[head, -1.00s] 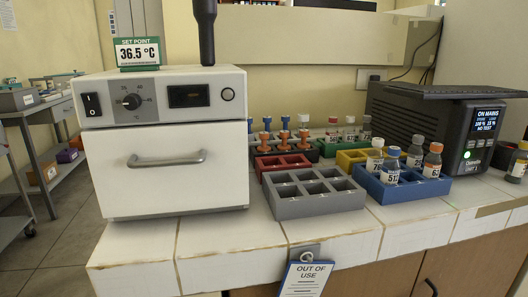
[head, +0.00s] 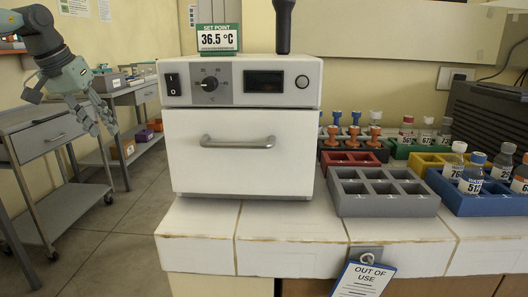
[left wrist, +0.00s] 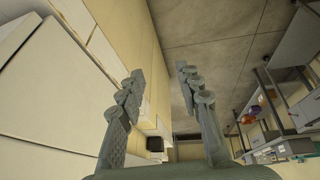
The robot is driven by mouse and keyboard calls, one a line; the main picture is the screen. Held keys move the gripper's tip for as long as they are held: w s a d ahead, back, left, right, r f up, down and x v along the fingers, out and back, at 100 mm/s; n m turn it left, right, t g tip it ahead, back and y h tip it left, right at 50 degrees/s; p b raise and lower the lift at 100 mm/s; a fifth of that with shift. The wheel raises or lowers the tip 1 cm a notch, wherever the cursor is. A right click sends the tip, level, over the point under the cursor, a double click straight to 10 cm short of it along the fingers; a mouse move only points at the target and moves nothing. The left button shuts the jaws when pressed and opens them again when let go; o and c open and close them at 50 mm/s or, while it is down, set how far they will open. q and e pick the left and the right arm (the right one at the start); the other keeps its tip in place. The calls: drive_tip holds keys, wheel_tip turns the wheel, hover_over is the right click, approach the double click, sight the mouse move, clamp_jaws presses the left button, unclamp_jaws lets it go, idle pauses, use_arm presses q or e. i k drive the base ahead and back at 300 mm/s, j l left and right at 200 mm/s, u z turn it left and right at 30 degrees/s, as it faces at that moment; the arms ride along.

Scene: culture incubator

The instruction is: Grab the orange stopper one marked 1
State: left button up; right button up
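Several orange stoppers stand in a dark rack (head: 340,145) right of the incubator in the head view: a left one (head: 332,133), a middle one (head: 353,133) and a right one (head: 375,132). Blue stoppers (head: 356,116) stand behind them. I cannot read any mark on the stoppers. My right gripper is not in view.
The white incubator (head: 240,165) stands between my left gripper and the racks. An empty grey rack (head: 385,205), a red rack (head: 350,158) and a blue rack (head: 480,200) with bottles sit on the tiled bench (head: 290,240). A grey side bench (head: 45,140) stands at left.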

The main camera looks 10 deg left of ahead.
sight(332, 130)
drive_tip(key=l+u, duration=0.3)
drive_tip(key=l, duration=0.7)
drive_tip(key=l+u, duration=0.1)
drive_tip(key=l, duration=0.8)
drive_tip(key=k+l+u, duration=0.1)
drive_tip(key=l, duration=0.8)
drive_tip(key=i+j+z, duration=0.1)
drive_tip(key=z, duration=0.25)
drive_tip(key=i+j+z, duration=0.3)
drive_tip(key=j, duration=0.15)
drive_tip(key=i+z, duration=0.05)
